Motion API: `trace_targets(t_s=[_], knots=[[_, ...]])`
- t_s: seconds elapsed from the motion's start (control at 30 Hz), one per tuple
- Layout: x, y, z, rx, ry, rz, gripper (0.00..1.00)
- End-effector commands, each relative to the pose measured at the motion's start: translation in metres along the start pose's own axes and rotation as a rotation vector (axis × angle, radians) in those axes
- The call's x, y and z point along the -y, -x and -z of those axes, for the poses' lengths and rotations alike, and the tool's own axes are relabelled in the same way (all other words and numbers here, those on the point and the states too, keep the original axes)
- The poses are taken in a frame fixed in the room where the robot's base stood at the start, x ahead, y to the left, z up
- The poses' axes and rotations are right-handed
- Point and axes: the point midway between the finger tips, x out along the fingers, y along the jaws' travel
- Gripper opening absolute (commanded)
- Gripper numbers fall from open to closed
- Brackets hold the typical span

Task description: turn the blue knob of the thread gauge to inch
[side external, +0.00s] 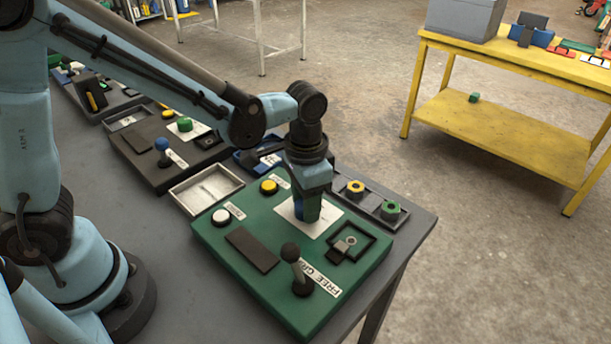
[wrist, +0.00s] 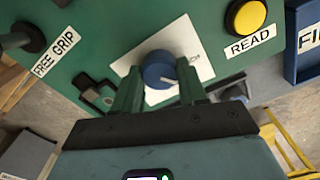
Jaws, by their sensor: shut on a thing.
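The thread gauge is a green panel (side external: 235,262) on the grey bench, and it also fills the top of the wrist view (wrist: 90,30). Its blue knob (wrist: 159,69) sits on a white plate (wrist: 203,70). A white mark shows on the knob's lower right. Part of a label shows on the plate to the right of the knob; its full wording is hidden. My gripper (wrist: 159,88) is shut on the knob, one green finger on each side. In the side view my gripper (side external: 305,212) points straight down on the plate and mostly hides the knob.
The panel carries a yellow READ button (wrist: 246,16), a white button (side external: 221,217) and a FREE GRIP lever (side external: 294,265) standing near the knob. A small tray (side external: 205,188) and another panel (side external: 150,165) lie behind. A dark tray with rings (side external: 371,203) is beside the panel.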

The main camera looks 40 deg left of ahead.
Motion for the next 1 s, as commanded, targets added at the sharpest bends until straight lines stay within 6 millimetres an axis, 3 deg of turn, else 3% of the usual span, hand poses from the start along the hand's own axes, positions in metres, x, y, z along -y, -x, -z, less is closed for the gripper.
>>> trace_targets(t_s=[0.5, 1.0], knots=[[0.0004, 0.0001, 0.0007, -0.002, 0.401, -0.001, 0.11], [0.0007, 0.0000, 0.0009, -0.003, 0.517, -0.001, 0.11]])
